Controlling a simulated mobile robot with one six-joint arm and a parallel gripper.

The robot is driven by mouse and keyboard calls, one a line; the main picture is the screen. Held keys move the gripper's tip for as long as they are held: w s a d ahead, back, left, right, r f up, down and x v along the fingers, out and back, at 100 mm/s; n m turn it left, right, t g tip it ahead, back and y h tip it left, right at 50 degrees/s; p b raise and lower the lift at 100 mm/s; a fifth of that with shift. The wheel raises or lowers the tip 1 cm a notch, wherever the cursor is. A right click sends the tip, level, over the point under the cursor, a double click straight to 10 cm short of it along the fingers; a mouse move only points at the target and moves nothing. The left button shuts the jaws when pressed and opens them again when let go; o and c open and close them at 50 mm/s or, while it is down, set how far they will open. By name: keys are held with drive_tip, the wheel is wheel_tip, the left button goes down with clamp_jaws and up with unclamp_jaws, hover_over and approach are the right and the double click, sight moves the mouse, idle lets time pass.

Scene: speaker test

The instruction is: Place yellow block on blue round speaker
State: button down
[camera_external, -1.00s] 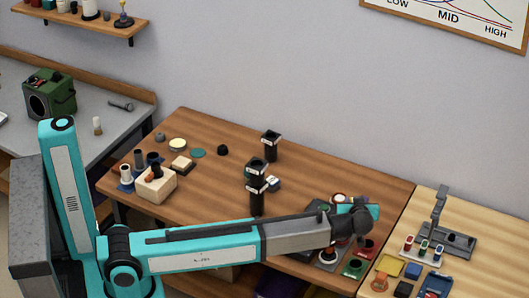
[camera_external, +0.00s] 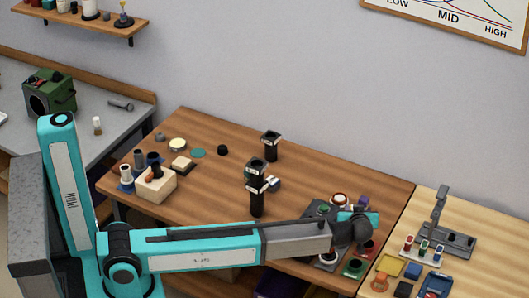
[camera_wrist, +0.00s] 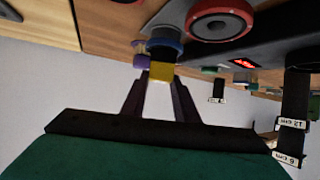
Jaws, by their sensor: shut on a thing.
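In the wrist view my gripper (camera_wrist: 161,78) is shut on the yellow block (camera_wrist: 161,72), which sits between its dark fingertips. A blue-rimmed round speaker (camera_wrist: 165,46) shows right beyond the block in that picture. Their outlines meet, but I cannot tell whether they touch. In the external view my wrist is over the dark board at the table's right end. My fingers, the yellow block and the blue speaker are hidden there behind my own arm.
A red-rimmed round speaker (camera_wrist: 221,22) and a purple piece (camera_wrist: 140,60) are close to the blue one. Black posts (camera_external: 257,190) stand mid-table. A wooden block holder (camera_external: 156,184) is at the left. The table (camera_external: 215,215) is bare between them.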

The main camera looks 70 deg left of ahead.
drive_tip(key=shift+f, duration=0.2)
drive_tip(key=c, duration=1.2)
unclamp_jaws()
drive_tip(key=shift+r, duration=0.1)
drive_tip(key=shift+r, duration=0.15)
drive_tip(key=shift+s+d+r, duration=0.1)
drive_tip(key=shift+d, duration=0.25)
drive_tip(key=b+v, duration=0.2)
drive_tip(key=v, duration=0.9)
drive_tip(key=shift+s+d, duration=0.1)
